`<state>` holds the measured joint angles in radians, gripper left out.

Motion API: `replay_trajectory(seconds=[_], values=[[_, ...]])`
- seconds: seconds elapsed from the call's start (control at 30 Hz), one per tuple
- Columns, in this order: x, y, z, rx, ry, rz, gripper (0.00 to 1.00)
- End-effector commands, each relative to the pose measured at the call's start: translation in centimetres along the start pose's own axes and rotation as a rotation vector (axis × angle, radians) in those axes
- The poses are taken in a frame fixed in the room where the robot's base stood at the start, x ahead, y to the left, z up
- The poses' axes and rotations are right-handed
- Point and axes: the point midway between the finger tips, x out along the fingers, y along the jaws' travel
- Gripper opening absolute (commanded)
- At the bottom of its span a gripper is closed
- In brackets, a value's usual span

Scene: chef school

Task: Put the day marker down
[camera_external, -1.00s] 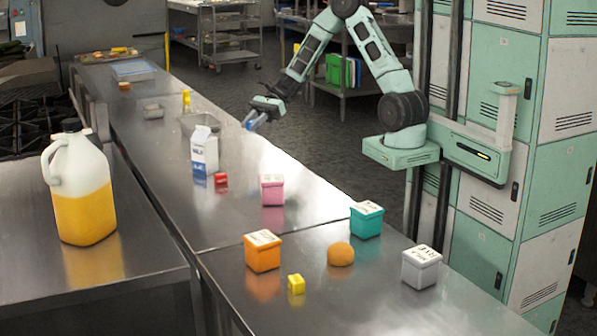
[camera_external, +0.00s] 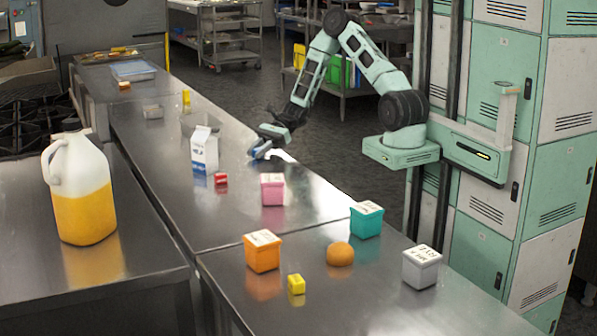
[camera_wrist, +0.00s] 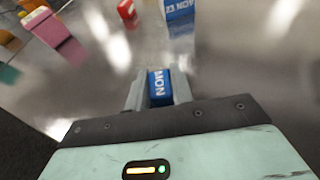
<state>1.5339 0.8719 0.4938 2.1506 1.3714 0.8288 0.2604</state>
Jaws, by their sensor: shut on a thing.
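The day marker is a small blue block (camera_wrist: 158,84) printed "MON". In the wrist view it sits between the two fingers of my gripper (camera_wrist: 157,92), which are shut on it. In the outside view my gripper (camera_external: 262,146) is low over the right edge of the steel counter (camera_external: 235,225), with the blue marker (camera_external: 257,152) at its tips. I cannot tell whether the marker touches the counter.
A milk carton (camera_external: 204,152) and a small red block (camera_external: 221,179) stand left of my gripper. A pink box (camera_external: 272,190) is nearer the camera. Orange, teal and grey boxes stand further forward. Bare counter lies between the gripper and these things.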

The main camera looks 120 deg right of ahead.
Motion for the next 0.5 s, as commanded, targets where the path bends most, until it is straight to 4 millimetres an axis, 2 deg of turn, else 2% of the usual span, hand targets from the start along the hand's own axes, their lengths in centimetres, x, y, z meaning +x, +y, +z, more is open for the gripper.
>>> replay_trajectory(seconds=[0.3, 0.33, 0.4, 0.5], values=[[0.15, -0.01, -0.35, 0.000, 0.000, 0.000, 0.01], [0.12, -0.02, -0.29, -0.001, 0.001, 0.000, 0.28], [0.10, -0.02, -0.25, -0.001, 0.001, 0.000, 0.45], [0.10, -0.02, -0.24, -0.001, 0.001, 0.000, 0.45]])
